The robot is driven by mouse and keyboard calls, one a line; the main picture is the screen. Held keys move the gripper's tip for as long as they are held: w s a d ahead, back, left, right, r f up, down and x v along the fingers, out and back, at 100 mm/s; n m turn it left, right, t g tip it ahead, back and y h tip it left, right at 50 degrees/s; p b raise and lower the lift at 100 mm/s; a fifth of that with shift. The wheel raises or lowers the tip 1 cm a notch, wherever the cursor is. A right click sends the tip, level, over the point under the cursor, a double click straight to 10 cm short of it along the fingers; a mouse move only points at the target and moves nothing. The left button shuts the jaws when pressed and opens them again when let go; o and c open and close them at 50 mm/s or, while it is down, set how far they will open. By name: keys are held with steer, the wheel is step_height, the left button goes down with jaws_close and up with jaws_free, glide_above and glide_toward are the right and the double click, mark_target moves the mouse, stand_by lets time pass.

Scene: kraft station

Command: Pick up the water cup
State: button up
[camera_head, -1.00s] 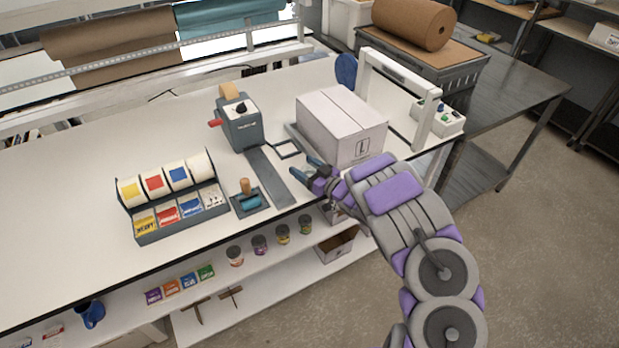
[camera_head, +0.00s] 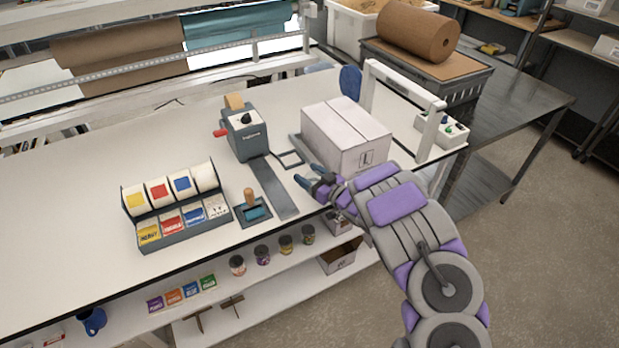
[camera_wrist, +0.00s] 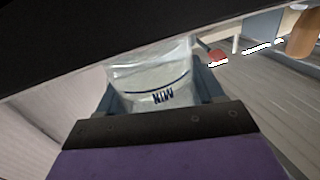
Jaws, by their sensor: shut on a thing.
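The water cup (camera_wrist: 150,75) shows in the wrist view as a translucent, pale container with a dark line and dark lettering that appears upside down. It sits between the two blue-grey fingers of my gripper (camera_wrist: 155,92), which is shut on it. The cup's lower part is hidden behind the gripper's dark front edge. In the head view my gripper (camera_head: 312,183) is over the front edge area of the workbench, just left of the white box. I cannot make out the cup there.
The white box (camera_head: 345,130) stands close beside my gripper. A grey tape machine (camera_head: 243,135) with a red knob, a stamp on a pad (camera_head: 253,210) and a label-roll rack (camera_head: 178,218) are to the left. A white frame (camera_head: 432,125) stands at right. Bare white bench (camera_head: 80,190) is at left.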

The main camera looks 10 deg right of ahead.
steer(key=shift+r, duration=0.9)
steer(key=shift+s+d+r, duration=0.1)
steer(key=shift+s+r, duration=0.05)
steer(key=shift+r, duration=0.05)
steer(key=s+d+p, duration=0.1)
steer(key=s+d, duration=0.1)
steer(key=s, duration=0.5)
steer(key=s+d+r, duration=0.1)
steer(key=s+d, duration=0.2)
steer(key=s, duration=0.4)
steer(key=shift+s+d+p, duration=0.15)
steer(key=shift+s+p, duration=0.1)
steer(key=shift+p, duration=0.15)
steer(key=shift+s+r, duration=0.1)
steer(key=shift+r, duration=0.05)
